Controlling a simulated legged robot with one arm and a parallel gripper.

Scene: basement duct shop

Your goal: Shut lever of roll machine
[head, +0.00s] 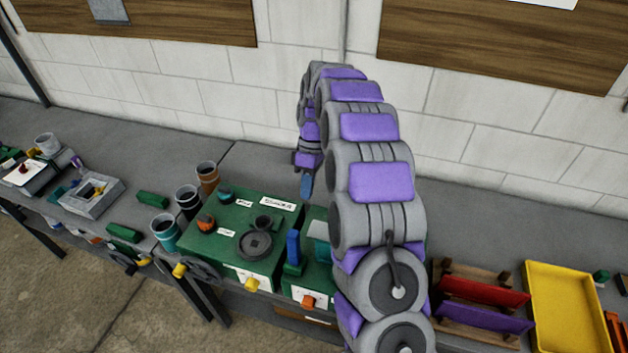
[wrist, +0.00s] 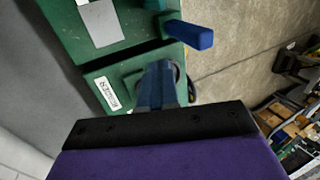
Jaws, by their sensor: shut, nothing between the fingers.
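A green machine (head: 318,256) carries an upright blue lever (head: 293,250), standing near its left front; my arm hides its right part. In the wrist view the same blue lever (wrist: 190,33) sticks out from the green body (wrist: 70,20) with a grey plate. Which green machine is the roll machine, I cannot tell. My gripper (head: 306,188) points down behind the lever, apart from it. In the wrist view my gripper (wrist: 160,88) has its blue fingers together and empty, over the neighbouring green machine.
That neighbouring green machine (head: 205,245) has a dark round wheel (head: 255,244) and white labels. Several cups stand left of it, one teal (head: 165,232). A red and purple rack (head: 480,290) and a yellow tray (head: 565,305) are at right. The bench (head: 250,160) behind is clear.

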